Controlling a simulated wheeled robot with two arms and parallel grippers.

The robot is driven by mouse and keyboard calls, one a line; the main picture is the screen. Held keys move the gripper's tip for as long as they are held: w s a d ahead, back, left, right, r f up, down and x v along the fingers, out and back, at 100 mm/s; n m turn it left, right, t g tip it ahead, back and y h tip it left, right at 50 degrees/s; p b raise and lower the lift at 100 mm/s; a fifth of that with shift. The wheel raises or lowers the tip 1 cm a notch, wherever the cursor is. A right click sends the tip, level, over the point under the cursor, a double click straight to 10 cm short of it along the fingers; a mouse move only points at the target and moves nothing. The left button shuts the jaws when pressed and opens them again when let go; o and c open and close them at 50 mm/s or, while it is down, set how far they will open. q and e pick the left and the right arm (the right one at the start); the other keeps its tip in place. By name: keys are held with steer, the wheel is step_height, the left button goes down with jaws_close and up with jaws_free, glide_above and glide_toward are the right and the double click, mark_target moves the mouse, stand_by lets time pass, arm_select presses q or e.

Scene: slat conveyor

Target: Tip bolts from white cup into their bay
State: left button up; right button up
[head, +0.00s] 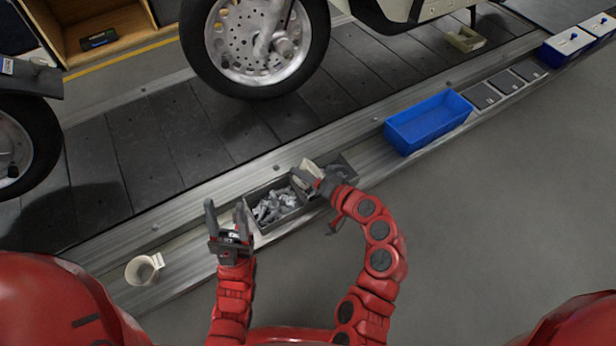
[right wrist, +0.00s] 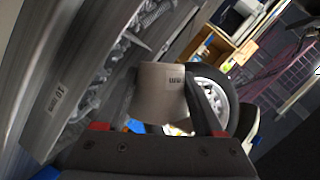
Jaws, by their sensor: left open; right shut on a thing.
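My right gripper (head: 318,182) is shut on a white cup (head: 306,171). The cup is over the grey bays and looks tilted. In the right wrist view the cup (right wrist: 163,92) sits between both fingers with a small printed label on its wall; its inside is not visible there. A grey bay (head: 257,228) holds a heap of silvery bolts (head: 275,206); bolts also show in the right wrist view (right wrist: 108,70). A second bay (head: 348,168) lies to its right, partly hidden by the gripper and cup. My left gripper (head: 229,226) is open and empty, left of the bolt bay.
Another white cup (head: 144,268) stands on the ledge at the left. A blue bin (head: 428,124) sits on the ledge to the right, with grey lidded bays (head: 500,86) beyond it. A motorcycle wheel (head: 256,45) stands on the slat conveyor (head: 150,145) behind. The floor at right is clear.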

mark_target(316, 169)
steer(key=shift+w+d+f+m+y+b, duration=0.1)
steer(key=shift+f+m+y+b, duration=0.3)
steer(key=shift+m, duration=0.3)
steer(key=m+y, duration=0.2)
steer(key=m, duration=0.1)
steer(key=shift+d+r+m+g, duration=0.1)
steer(key=shift+m+g, duration=0.2)
steer(key=m, duration=0.1)
steer(key=r+m+y, duration=0.1)
steer(key=m+y, duration=0.1)
steer(key=m, duration=0.1)
steer(key=shift+w+d+r, duration=0.3)
steer(key=shift+w+d, duration=0.05)
steer(key=shift+d, duration=0.05)
steer(key=m, duration=0.1)
steer(key=m+t+y, duration=0.1)
steer(key=d+r+m, duration=0.1)
steer(key=shift+w+m+t+y, duration=0.3)
steer(key=shift+w+m, duration=0.1)
steer(key=shift+w+d+r+m+t, duration=0.2)
steer(key=shift+m+t, duration=0.1)
steer(key=shift+m, duration=0.35)
steer(key=shift+w+d+r+m+t, duration=0.15)
steer(key=shift+m+t, duration=0.15)
steer(key=shift+m, duration=0.35)
steer(key=shift+s+f, duration=0.1)
step_height(316, 169, up, 7)
steer(key=p, duration=0.6)
